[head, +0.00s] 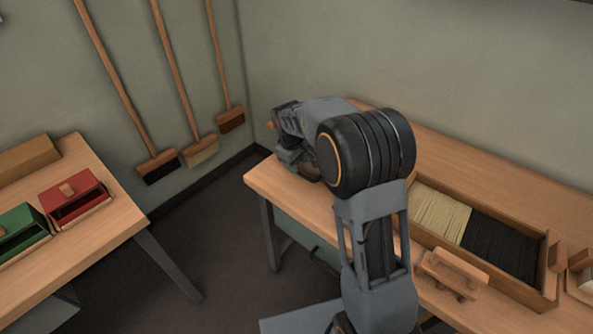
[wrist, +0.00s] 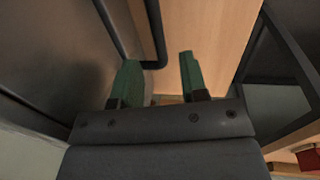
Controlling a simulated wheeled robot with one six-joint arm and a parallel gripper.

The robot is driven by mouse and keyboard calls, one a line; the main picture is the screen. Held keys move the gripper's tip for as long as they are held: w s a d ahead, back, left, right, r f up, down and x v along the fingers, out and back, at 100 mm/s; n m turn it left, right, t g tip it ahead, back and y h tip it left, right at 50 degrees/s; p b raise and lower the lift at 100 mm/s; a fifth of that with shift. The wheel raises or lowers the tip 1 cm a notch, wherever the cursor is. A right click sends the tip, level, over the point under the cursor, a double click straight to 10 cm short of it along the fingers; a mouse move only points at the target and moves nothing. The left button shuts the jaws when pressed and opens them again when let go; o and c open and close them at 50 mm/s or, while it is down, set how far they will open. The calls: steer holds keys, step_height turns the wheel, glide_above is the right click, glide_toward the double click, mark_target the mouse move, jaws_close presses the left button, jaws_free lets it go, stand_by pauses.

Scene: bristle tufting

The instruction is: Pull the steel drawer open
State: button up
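The steel drawer (head: 297,234) is a grey-green front under the right bench, with a dark handle (head: 318,256) low on it, partly hidden by my arm. In the wrist view a smooth grey metal panel (wrist: 50,50) fills the left side, and a dark bent bar (wrist: 158,38) stands by it, beyond the fingers; it looks like the drawer's handle. My gripper (wrist: 160,82) has two green fingers spread apart with nothing held between them. In the head view the gripper is mostly hidden behind my arm, near the bench's left end. I cannot tell whether the fingers touch the bar.
The right bench (head: 268,187) carries a wooden bristle tray (head: 428,239) and a wooden brush block (head: 455,268). The left table (head: 112,222) holds a red box (head: 75,198) and a green box (head: 20,230). Brooms hang on the wall. The floor between the tables is clear.

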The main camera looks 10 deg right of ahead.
steer(key=shift+w+d+f, duration=0.1)
steer(key=shift+d+f, duration=0.05)
steer(key=shift+f, duration=0.8)
steer(key=shift+w+d+f, duration=0.1)
steer(key=shift+f, duration=0.8)
steer(key=shift+c, duration=0.4)
jaws_close()
